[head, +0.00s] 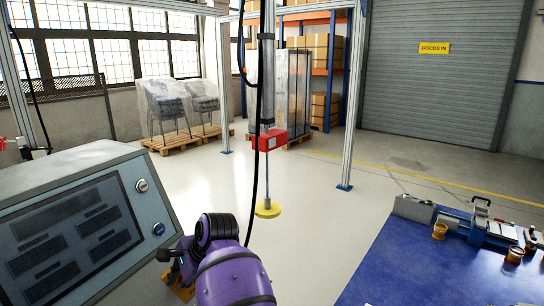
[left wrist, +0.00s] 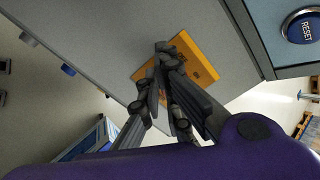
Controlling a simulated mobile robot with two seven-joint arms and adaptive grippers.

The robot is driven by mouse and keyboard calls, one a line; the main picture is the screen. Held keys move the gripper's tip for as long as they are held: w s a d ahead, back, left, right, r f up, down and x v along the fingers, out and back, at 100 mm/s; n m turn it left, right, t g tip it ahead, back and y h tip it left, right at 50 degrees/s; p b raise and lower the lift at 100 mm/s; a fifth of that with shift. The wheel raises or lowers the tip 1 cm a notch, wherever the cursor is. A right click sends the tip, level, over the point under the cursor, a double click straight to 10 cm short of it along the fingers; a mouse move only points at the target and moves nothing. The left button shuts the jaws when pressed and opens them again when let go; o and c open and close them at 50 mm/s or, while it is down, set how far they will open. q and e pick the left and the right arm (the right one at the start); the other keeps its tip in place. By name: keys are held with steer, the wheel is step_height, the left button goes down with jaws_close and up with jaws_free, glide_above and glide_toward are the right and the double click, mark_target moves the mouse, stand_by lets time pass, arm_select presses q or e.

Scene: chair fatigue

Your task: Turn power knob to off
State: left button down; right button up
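The grey control console (head: 70,180) stands at the left of the head view. A yellow-orange plate (head: 182,291) is partly visible on its side, low behind my left arm. In the left wrist view the same plate (left wrist: 203,57) lies on a grey face. My left gripper (left wrist: 165,72) has its dark fingertips close together at the plate. The power knob is not clearly seen; the fingers cover the plate's middle. I cannot tell whether they hold it. In the head view my left gripper (head: 174,262) is mostly hidden. My right gripper is not in view.
The console front has a silver knob (head: 142,185) and a blue button (head: 158,229); the blue RESET button (left wrist: 302,26) is close in the wrist view. A hanging rod with a yellow disc (head: 268,209) is ahead. A blue table (head: 410,275) with tools is right. Floor between is clear.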

arm_select(q)
steer(key=shift+s+a+f, duration=0.25)
steer(key=shift+s+f, duration=0.2)
steer(key=shift+f, duration=0.2)
steer(key=shift+r, duration=0.2)
steer(key=p+v, duration=0.1)
steer(key=v, duration=0.5)
steer(key=shift+w, duration=0.2)
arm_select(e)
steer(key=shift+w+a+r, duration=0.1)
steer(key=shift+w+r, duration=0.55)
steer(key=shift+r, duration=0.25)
arm_select(q)
steer(key=shift+a+r, duration=0.15)
steer(key=shift+a, duration=0.1)
